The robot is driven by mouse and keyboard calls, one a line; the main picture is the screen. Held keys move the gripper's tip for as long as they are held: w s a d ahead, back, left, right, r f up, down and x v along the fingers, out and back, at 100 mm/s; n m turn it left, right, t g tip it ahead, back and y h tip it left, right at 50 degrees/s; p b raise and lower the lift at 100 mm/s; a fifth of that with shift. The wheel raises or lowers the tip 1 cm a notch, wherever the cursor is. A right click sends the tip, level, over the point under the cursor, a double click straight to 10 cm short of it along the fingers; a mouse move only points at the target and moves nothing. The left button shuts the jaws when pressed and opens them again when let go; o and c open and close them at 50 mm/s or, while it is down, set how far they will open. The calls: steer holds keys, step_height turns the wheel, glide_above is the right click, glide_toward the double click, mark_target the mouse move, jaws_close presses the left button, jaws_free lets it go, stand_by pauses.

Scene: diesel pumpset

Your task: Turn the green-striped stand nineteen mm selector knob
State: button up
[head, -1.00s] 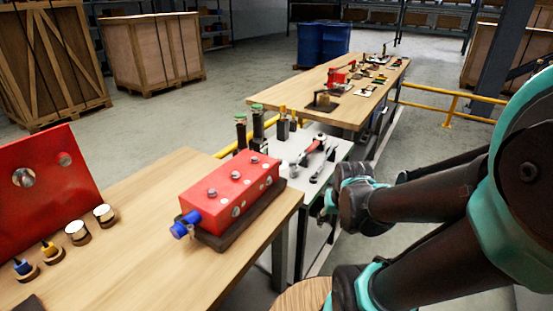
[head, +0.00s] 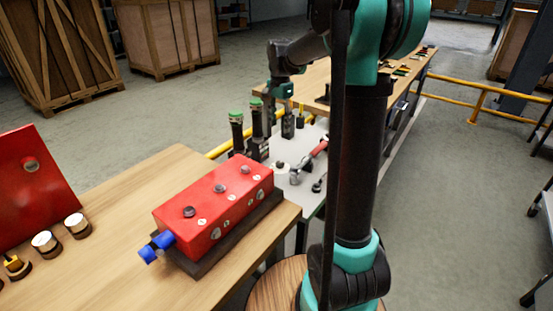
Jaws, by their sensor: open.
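Two dark upright stands with green bands near their tops stand side by side on the grey table: a left one (head: 237,135) and a right one (head: 257,125). Which one carries the nineteen mm selector knob is too small to tell. My gripper (head: 270,106) points down at the end of my raised arm, beside the right green-banded stand in the picture. It looks empty and open; its fingertips are small and partly lost against the dark stands. I cannot tell whether it touches a stand.
Dark stands (head: 288,126) stand just right of the green-banded pair. A red-handled tool (head: 317,150) lies on the grey table (head: 313,190). A red box with knobs and a blue fitting (head: 214,208) sits on the near wooden table (head: 125,195).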

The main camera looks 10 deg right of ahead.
mark_target(280, 162)
step_height(280, 162, down, 17)
steer(key=shift+r, duration=0.1)
steer(key=shift+s, duration=0.1)
stand_by(0.3)
jaws_close()
